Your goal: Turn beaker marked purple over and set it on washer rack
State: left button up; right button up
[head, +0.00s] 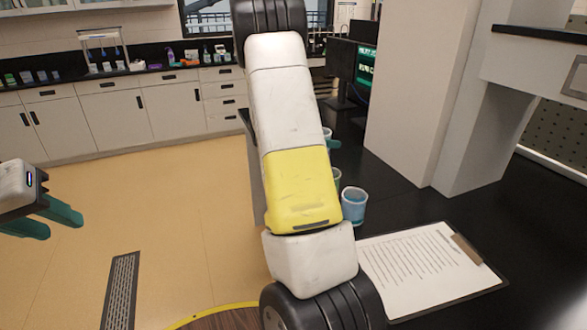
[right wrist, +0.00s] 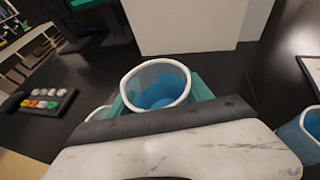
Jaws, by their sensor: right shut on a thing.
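My right gripper (right wrist: 160,96) is shut on a clear beaker (right wrist: 152,72) with a pale rim and a blue inside. The beaker's open mouth shows in the right wrist view, and teal fingers are at both its sides. No purple mark shows on it. In the head view my right arm hides most of this area; a bluish cup edge (head: 328,133) shows just past the arm. My left gripper (head: 52,222) is open and empty over the floor at the far left. I cannot make out the washer rack for certain.
Another blue beaker (head: 353,206) stands on the black counter beside a clipboard (head: 425,262). It also shows in the right wrist view (right wrist: 301,136). A further beaker rim (right wrist: 97,113) shows behind my gripper. A dark tray with coloured pieces (right wrist: 42,103) lies at the left.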

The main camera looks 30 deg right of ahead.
notch_tip(320, 180, down, 9)
dwell(0.4)
jog(key=shift+f, duration=0.1)
jog(key=o, duration=1.3)
jog(key=v, duration=0.7)
jog(key=shift+a, duration=0.35)
jog(key=shift+s, duration=0.1)
